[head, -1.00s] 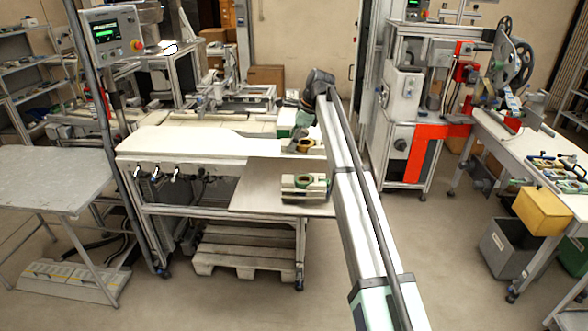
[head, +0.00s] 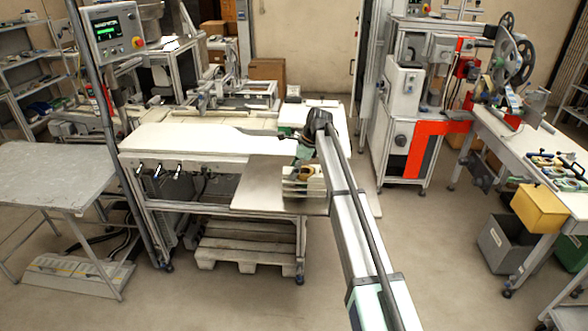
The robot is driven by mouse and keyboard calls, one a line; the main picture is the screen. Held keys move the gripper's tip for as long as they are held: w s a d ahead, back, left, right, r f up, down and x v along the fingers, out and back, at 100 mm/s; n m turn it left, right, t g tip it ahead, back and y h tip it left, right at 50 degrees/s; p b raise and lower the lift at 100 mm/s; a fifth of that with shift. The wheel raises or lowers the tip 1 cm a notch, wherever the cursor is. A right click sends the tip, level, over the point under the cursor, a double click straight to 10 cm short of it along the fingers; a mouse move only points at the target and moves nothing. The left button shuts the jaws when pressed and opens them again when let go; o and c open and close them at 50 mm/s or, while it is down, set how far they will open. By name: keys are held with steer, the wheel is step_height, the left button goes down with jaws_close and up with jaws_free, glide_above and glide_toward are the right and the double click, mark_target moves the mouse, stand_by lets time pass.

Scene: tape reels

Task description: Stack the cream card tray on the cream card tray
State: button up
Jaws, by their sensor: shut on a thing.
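Two cream card trays show at the right end of the grey work surface (head: 262,187) in the head view. The lower cream card tray (head: 304,191) rests on that surface near its front edge. The upper cream card tray (head: 314,174), with a tan ring-shaped reel (head: 306,171) in it, is right above the lower one. My gripper (head: 301,163) comes down from above and is shut on the upper tray. I cannot tell whether the two trays touch. My arm and gripper hide part of the trays, and the lower tray's contents are covered.
A long cream worktop (head: 190,137) lies left of and behind the trays. A green-and-white box (head: 293,117) and pale flat items (head: 322,103) are behind the gripper. The grey surface left of the trays is clear.

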steer(key=shift+f, duration=0.1)
steer(key=o, duration=1.3)
steer(key=b+v, duration=0.3)
steer(key=v, duration=0.9)
